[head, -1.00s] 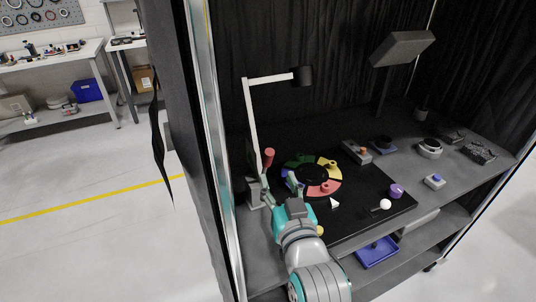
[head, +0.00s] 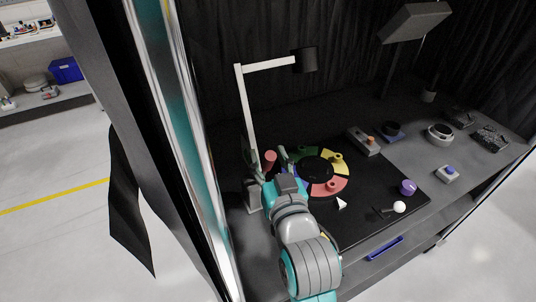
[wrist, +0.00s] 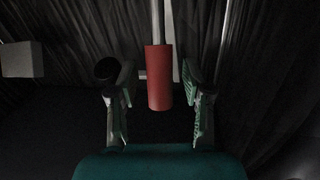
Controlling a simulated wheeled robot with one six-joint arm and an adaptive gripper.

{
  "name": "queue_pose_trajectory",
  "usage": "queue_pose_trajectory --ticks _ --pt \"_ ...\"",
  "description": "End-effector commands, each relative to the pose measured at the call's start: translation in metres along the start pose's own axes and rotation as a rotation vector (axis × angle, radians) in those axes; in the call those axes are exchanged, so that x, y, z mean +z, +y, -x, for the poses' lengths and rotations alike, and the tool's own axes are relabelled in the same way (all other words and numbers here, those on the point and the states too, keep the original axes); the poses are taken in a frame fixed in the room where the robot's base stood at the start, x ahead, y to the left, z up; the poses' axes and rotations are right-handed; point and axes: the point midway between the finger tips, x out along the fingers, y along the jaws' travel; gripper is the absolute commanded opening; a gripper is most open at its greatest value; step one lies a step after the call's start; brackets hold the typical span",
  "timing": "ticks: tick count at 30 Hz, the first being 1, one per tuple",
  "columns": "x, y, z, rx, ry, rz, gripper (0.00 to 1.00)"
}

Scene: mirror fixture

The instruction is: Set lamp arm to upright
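The lamp has a pale post (head: 245,105) that leans a little left in the head view, a pale crossbar (head: 268,65) and a black lamp head (head: 305,60) at its end. Its grey base (head: 253,197) stands at the left of the bench. A red grip (head: 270,158) shows beside the lower post. My gripper (head: 268,163) is open around this grip. In the wrist view the red grip (wrist: 159,78) hangs on a pale rod (wrist: 158,22) between my open fingers (wrist: 158,112), with gaps on both sides.
A black board (head: 365,208) holds a ring of coloured segments (head: 338,160), a purple knob (head: 407,187) and a white ball (head: 399,207). A grey box with an orange button (head: 364,142) stands behind. A metal frame post (head: 193,130) and black curtains border the left.

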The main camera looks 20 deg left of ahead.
Motion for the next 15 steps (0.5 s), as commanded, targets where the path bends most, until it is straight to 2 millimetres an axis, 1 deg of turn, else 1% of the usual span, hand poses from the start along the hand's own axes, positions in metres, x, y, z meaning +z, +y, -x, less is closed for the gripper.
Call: queue_pose_trajectory --ticks 1,2,3,5,6,15 --pt "0.0 0.0 0.0 0.0 0.0 0.0 0.42" --pt "0.0 0.0 0.0 0.0 0.0 0.0 0.34" --pt "-0.0001 0.0 -0.0001 0.0 0.0 0.0 0.24" --pt "-0.0001 0.0 -0.0001 0.0 0.0 0.0 0.1" --pt "-0.0001 0.0 -0.0001 0.0 0.0 0.0 0.0" --pt "0.0014 0.0003 0.0011 -0.001 0.009 -0.002 0.0"
